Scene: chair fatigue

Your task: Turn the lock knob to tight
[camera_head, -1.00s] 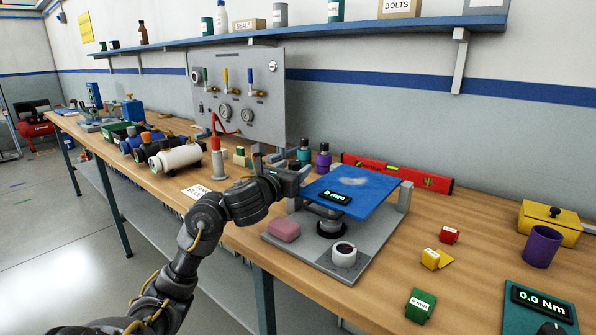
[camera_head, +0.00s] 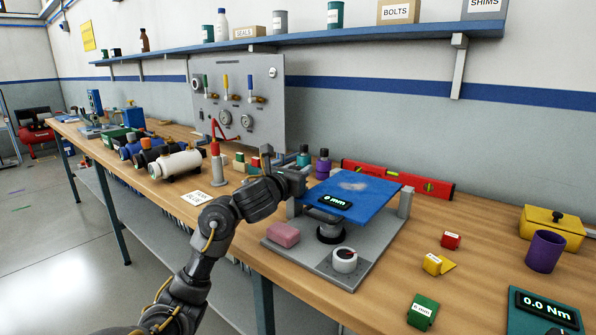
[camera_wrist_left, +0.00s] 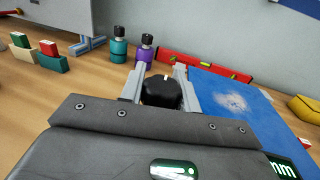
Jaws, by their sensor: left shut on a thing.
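A black round knob (camera_wrist_left: 162,92) with a white mark on top sits between the fingers of my left gripper (camera_wrist_left: 160,82) in the left wrist view. The fingers are shut on its sides. The white mark points roughly away from the gripper. In the head view my left gripper (camera_head: 290,178) is at the left side of the fixture (camera_head: 368,262) with the blue plate (camera_head: 372,192); it hides the knob there. A small display on the plate reads 0 mm. My right gripper is not in view.
A red level (camera_head: 400,178) and a purple bottle (camera_head: 323,164) stand behind. Small coloured blocks and a purple cup (camera_head: 545,251) are to the right. A gauge panel (camera_head: 238,95) stands behind left.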

